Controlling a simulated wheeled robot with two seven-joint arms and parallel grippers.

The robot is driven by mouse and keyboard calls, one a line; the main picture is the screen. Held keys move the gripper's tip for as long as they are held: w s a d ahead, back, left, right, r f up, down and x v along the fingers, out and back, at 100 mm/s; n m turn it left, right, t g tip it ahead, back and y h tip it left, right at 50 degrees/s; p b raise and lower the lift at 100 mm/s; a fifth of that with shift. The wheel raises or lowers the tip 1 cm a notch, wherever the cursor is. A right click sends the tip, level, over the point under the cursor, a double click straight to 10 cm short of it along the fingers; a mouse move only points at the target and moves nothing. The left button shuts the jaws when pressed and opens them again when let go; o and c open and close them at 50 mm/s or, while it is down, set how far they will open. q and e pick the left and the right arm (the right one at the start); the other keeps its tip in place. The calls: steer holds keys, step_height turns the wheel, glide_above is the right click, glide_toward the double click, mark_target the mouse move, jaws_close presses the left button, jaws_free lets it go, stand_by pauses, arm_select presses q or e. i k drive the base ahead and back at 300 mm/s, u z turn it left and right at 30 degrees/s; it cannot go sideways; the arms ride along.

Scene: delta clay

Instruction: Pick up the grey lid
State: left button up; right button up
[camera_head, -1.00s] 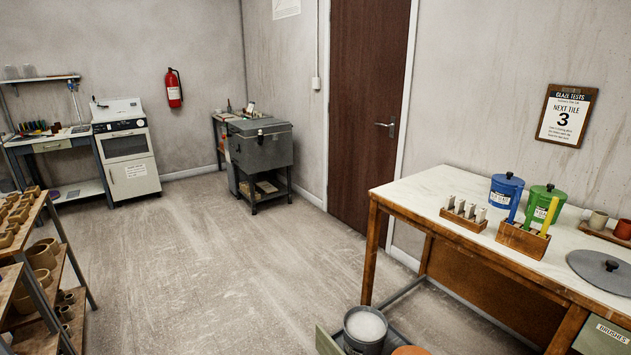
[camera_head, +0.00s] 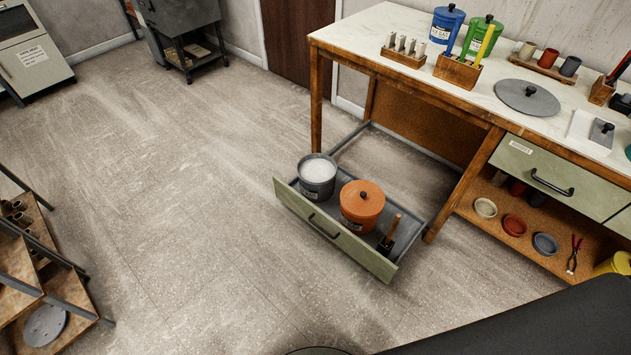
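The grey lid (camera_head: 527,97) is a flat round disc with a dark knob. It lies flat on the white tabletop, right of the wooden holder with the yellow and blue sticks. Nothing covers it. A grey pot (camera_head: 317,176) with pale contents stands uncovered in the open low drawer (camera_head: 336,231). An orange lidded pot (camera_head: 362,204) stands beside it. Neither of my grippers is in view; a dark shape at the bottom right edge shows no fingers.
The white worktable (camera_head: 420,25) holds blue (camera_head: 446,25) and green (camera_head: 482,37) lidded pots behind the lid, and a white tray (camera_head: 590,132) to its right. The open drawer juts over the floor before the table. Floor to the left is clear; a shelf (camera_head: 62,285) stands far left.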

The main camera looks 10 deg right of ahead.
mark_target(523, 96)
steer(key=u, duration=2.6)
steer(key=k, duration=2.15)
